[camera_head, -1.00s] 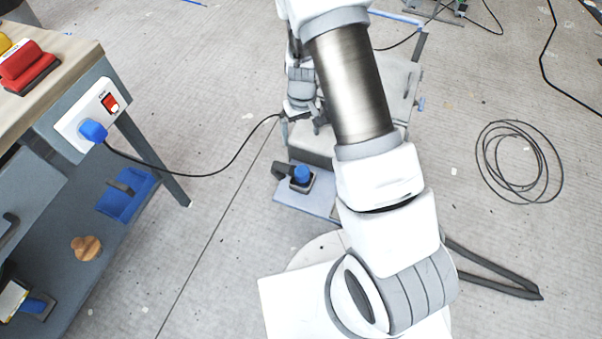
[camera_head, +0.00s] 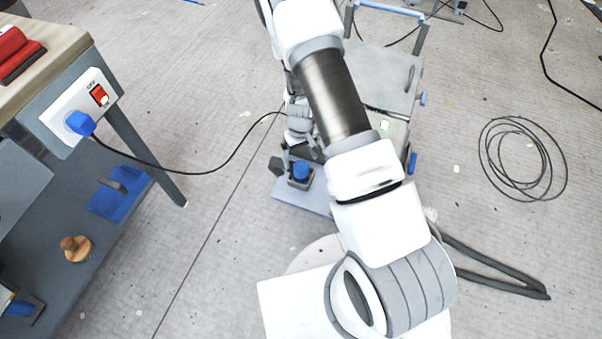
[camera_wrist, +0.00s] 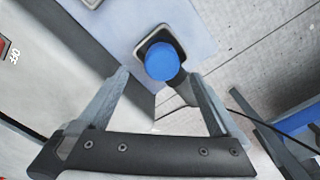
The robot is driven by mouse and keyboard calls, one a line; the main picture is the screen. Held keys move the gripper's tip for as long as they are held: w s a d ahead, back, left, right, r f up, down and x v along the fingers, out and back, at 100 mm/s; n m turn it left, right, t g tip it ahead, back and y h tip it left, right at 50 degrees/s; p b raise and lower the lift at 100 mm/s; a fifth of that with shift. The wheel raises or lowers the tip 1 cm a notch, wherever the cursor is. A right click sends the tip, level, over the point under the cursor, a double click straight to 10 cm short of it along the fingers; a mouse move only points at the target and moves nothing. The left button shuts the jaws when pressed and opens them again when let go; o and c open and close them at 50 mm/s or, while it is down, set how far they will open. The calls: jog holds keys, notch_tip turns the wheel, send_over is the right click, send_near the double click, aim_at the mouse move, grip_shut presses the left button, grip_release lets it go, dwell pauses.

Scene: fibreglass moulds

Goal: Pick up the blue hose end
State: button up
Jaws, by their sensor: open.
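The blue hose end (camera_head: 300,171) is a short round blue piece upright in a dark square holder on a pale grey-blue plate (camera_head: 322,203). In the wrist view the blue end (camera_wrist: 162,62) shows its round top near the upper middle. My gripper (camera_head: 303,155) is just above and behind it in the head view. In the wrist view my gripper (camera_wrist: 158,80) is open, its fingers spread to the left and right of the blue end with a gap on each side. Nothing is between the fingers' inner faces and it.
A bench (camera_head: 62,45) with a red switch panel (camera_head: 80,108) stands at left. A blue plug (camera_head: 80,123) there has a black cable (camera_head: 190,173) running toward my gripper. A grey cart (camera_head: 385,75) stands behind my arm. Coiled cable (camera_head: 522,158) lies on the floor at right.

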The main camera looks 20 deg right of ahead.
aim_at(301, 166)
jog(key=f, duration=0.1)
jog(key=f+b, duration=0.1)
jog(key=f, duration=0.1)
jog(key=f+b, duration=0.1)
jog(key=f, duration=0.1)
jog(key=shift+s, duration=0.35)
jog(key=c, duration=1.6)
jog(key=shift+o, duration=0.2)
notch_tip(301, 166, up, 10)
jog(key=p, duration=0.3)
jog(key=shift+r+p, duration=0.1)
jog(key=shift+p, duration=0.2)
